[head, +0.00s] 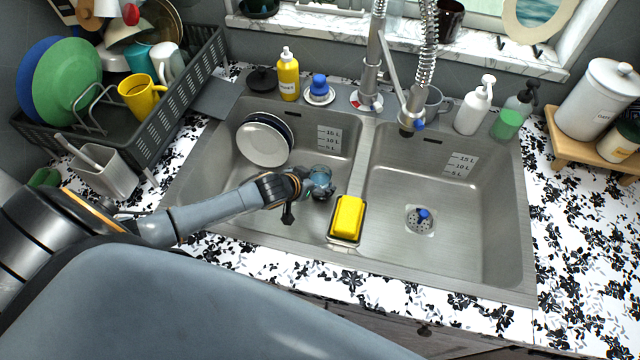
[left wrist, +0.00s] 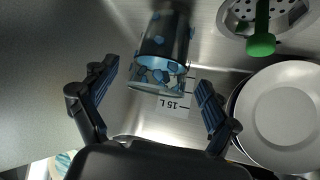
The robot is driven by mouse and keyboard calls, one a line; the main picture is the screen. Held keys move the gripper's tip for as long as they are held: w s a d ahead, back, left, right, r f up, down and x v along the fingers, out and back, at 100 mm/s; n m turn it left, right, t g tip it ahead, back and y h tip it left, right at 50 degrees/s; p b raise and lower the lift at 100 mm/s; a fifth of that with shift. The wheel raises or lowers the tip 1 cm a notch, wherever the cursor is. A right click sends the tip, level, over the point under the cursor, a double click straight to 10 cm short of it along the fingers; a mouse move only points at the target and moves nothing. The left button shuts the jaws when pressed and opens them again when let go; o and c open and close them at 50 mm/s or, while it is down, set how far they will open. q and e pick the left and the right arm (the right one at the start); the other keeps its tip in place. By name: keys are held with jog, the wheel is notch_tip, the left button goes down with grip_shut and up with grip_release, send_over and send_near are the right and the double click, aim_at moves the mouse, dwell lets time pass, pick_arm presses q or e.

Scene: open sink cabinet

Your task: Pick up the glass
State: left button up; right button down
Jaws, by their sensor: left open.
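The glass (head: 320,174) is a small clear tumbler with blue spots, over the left basin (head: 235,190) of the sink. In the left wrist view the glass (left wrist: 163,50) shows between and just beyond my open fingers. My left gripper (head: 318,190) is at the glass, inside the left basin near the divider. The left gripper (left wrist: 157,77) is open in the wrist view, with a finger on each side of the glass and a gap to each. Whether a finger touches it cannot be told. My right gripper is not in view.
Plates (head: 263,143) lean in the left basin. A yellow sponge (head: 347,217) sits in a holder on the divider. The faucet (head: 372,80) rises behind. The right basin (head: 450,205) is clear except for its drain. A dish rack (head: 130,110) stands left.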

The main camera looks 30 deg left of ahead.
pick_arm(q)
jog(key=shift+x, duration=1.35)
jog(key=c, duration=1.4)
jog(key=shift+r, duration=0.1)
jog(key=shift+c, duration=0.7)
jog(key=shift+r, duration=0.1)
notch_tip(320, 180, up, 22)
jog(key=p, duration=1.1)
jog(key=shift+f, duration=0.25)
